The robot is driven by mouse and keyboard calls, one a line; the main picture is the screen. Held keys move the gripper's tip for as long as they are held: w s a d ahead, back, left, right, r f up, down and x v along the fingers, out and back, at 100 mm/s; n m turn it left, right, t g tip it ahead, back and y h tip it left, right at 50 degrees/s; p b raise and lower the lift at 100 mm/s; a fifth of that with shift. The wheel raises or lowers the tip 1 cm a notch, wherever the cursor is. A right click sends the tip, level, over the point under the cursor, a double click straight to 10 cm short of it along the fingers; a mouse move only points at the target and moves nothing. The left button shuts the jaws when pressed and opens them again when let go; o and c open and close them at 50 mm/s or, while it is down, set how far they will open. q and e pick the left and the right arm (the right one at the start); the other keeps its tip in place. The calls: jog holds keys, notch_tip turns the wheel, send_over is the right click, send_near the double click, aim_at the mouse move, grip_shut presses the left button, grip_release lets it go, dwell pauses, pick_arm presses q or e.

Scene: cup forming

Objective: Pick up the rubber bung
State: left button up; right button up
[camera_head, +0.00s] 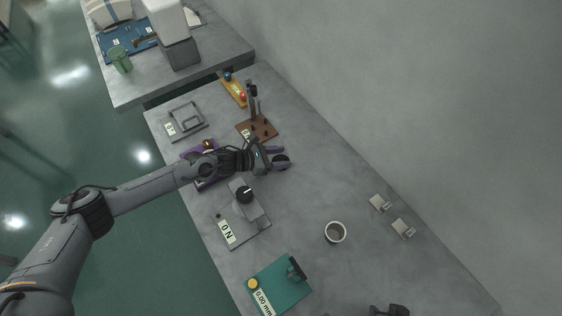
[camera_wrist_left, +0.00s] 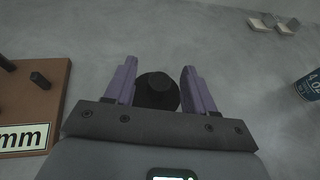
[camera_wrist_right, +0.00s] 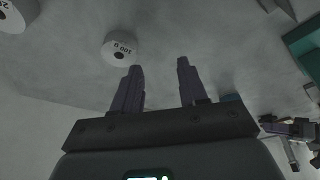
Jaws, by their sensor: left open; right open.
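The rubber bung (camera_wrist_left: 157,92) is a dark, round, stepped plug standing on the grey worktop. In the left wrist view it sits between the two purple fingers of my left gripper (camera_wrist_left: 158,80), which is open with a finger on each side. Gaps show beside the bung's narrower top; I cannot tell whether its wide base touches a finger. In the head view the left gripper (camera_head: 282,157) is around the dark bung (camera_head: 281,160) and partly hides it. My right gripper (camera_wrist_right: 160,70) is open and empty in its wrist view.
A brown board with pegs (camera_head: 258,130) stands just behind the left gripper. Two small pale blocks (camera_head: 391,215) are at right.

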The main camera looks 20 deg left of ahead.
pick_arm(q)
jog(key=shift+w+d+f, duration=0.2)
jog(key=shift+d, duration=0.05)
grip_shut()
jog(key=shift+r, duration=0.1)
